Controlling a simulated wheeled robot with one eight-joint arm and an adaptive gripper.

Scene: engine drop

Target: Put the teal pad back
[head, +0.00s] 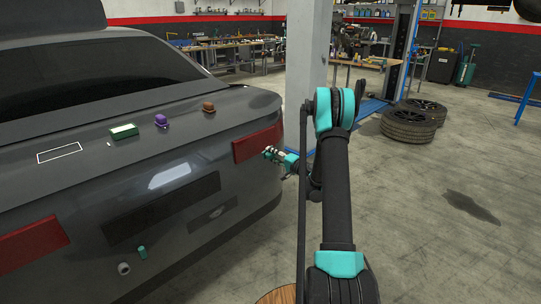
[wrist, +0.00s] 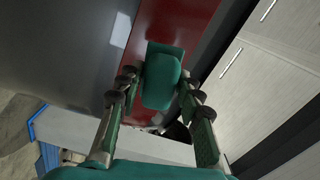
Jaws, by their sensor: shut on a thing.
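The teal pad (wrist: 162,80) is between the fingers of my gripper (wrist: 158,90) in the wrist view. It is a rounded block with a wider flat part at its far end, and it stands out against the red tail light behind it. My gripper is shut on it. In the head view, my gripper (head: 272,154) is at the right tail light (head: 257,143) of the dark grey car (head: 190,120); the pad is not clearly visible there. Whether the pad touches the tail light cannot be told.
A white-outlined rectangle (head: 59,153), a green box (head: 124,131), a purple knob (head: 161,121) and a brown knob (head: 208,108) are on the trunk lid. A green peg (head: 142,252) and a grey cylinder (head: 124,268) are low on the car's rear. Tyres (head: 409,124) lie on open floor.

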